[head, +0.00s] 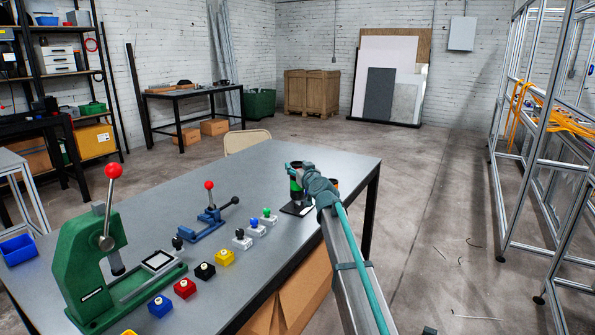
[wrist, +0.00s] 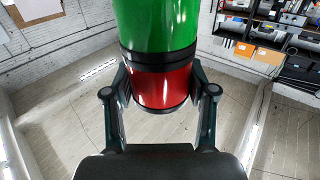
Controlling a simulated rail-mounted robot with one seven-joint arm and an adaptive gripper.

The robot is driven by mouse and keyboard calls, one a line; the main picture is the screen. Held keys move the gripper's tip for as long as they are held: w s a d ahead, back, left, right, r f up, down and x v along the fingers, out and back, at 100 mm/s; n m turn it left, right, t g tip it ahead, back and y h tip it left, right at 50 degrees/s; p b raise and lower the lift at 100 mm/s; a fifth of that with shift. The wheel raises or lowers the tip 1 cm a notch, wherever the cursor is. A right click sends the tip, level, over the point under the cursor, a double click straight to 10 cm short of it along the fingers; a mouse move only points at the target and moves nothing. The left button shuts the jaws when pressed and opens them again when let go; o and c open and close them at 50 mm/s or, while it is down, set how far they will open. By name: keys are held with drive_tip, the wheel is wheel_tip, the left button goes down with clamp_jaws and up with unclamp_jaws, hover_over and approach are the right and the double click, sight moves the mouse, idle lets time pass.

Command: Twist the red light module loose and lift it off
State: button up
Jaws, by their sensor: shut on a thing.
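The red light module (wrist: 162,88) is between the two dark fingers of my gripper (wrist: 160,78) in the wrist view, with a finger against each side. My gripper is shut on it. A green module (wrist: 156,25) lies in line with it, toward the picture's top, with black rings (wrist: 160,58) between the two colours; no gap shows there. In the head view my gripper (head: 298,170) is at the far right part of the table, and a green piece (head: 296,186) shows just below it.
The grey table (head: 270,165) carries a green press (head: 85,260), a blue toggle clamp (head: 212,220) and several coloured button blocks. A black plate (head: 296,208) lies below my gripper. Open floor lies beyond the table.

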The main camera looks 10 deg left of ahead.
drive_tip(key=shift+n+g+y+b, duration=1.2)
drive_tip(key=shift+y+b, duration=0.5)
drive_tip(key=shift+b, duration=4.45)
drive_tip(key=shift+r, duration=1.6)
drive_tip(key=shift+r, duration=1.4)
